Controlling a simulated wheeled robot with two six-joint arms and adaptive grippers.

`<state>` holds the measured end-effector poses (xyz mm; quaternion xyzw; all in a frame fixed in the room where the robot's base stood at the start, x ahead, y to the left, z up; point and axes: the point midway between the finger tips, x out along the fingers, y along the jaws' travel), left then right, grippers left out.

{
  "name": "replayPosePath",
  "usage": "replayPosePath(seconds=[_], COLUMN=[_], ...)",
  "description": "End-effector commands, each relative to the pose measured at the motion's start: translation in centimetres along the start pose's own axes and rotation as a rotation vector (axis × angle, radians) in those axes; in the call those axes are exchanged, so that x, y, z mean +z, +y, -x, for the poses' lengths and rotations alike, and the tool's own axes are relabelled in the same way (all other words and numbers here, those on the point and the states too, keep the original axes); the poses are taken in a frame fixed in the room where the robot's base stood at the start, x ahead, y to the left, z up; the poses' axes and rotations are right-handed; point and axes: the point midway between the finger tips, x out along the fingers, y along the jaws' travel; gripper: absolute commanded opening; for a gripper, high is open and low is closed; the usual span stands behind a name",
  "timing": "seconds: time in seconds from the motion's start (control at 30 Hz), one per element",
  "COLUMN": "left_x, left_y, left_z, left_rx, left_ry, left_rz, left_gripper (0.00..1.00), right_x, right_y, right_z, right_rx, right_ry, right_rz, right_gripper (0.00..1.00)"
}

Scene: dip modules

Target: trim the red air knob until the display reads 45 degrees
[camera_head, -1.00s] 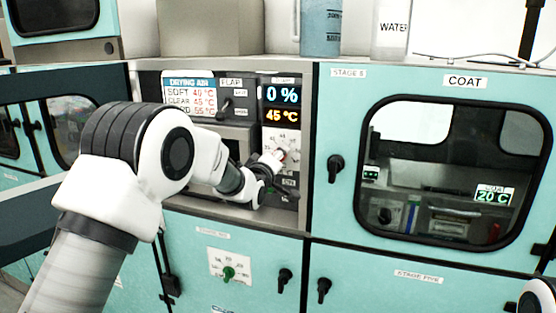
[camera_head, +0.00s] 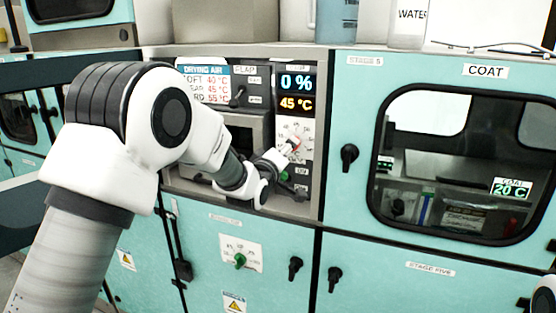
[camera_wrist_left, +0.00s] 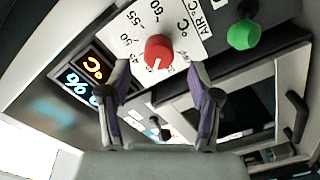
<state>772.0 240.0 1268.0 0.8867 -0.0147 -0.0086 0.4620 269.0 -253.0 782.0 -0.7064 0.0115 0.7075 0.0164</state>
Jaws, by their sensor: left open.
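The red air knob (camera_wrist_left: 158,50) sits on a white dial plate marked in degrees in the left wrist view, with a pale pointer line on its face. In the head view the knob (camera_head: 294,143) shows small beside my left gripper (camera_head: 284,154). The display (camera_head: 296,103) reads 45 °C in orange, with 0 % in cyan (camera_head: 295,82) above it. In the left wrist view my left gripper (camera_wrist_left: 160,70) is open, its two fingertips apart on either side of the knob's lower edge. Touch cannot be told.
A green knob (camera_wrist_left: 243,35) is next to the red one. A drying air card (camera_head: 204,84) lists soft 40, clear 45 and a third line 55 °C. A black flap switch (camera_head: 237,96) is left of the display. The coat window (camera_head: 460,165) is to the right.

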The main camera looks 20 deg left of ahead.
Motion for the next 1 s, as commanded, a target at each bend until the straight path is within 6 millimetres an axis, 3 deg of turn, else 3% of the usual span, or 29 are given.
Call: replayPosePath(seconds=[0.1, 0.3, 0.8, 0.9, 0.97, 1.0], left_x=[0.0, 0.0, 0.2, 1.7, 3.6, 5.2], left_y=[0.0, -0.1, -0.3, -2.5, -5.3, -7.7], left_z=[3.2, 6.6, 7.0, 6.8, 6.7, 6.9], left_rx=[-0.002, -0.002, -0.004, -0.037, -0.081, -0.119], left_ry=[-0.001, -0.001, -0.003, -0.026, -0.055, -0.081], left_rz=[0.001, 0.001, 0.0, 0.002, 0.005, 0.007], left_gripper=[0.63, 0.63, 0.63, 0.63, 0.63, 0.63], right_x=[0.0, 0.0, 0.0, 0.0, 0.0, 0.0], right_y=[0.0, 0.0, 0.0, 0.0, 0.0, 0.0], right_z=[0.0, 0.0, 0.0, -0.1, -0.2, -0.3], right_rx=[0.0, 0.0, 0.0, 0.0, 0.0, 0.0], right_ry=[0.0, 0.0, 0.0, 0.0, 0.0, 0.0], right_rz=[0.0, 0.0, 0.0, 0.0, 0.0, 0.0], right_gripper=[0.4, 0.4, 0.4, 0.4, 0.4, 0.4])
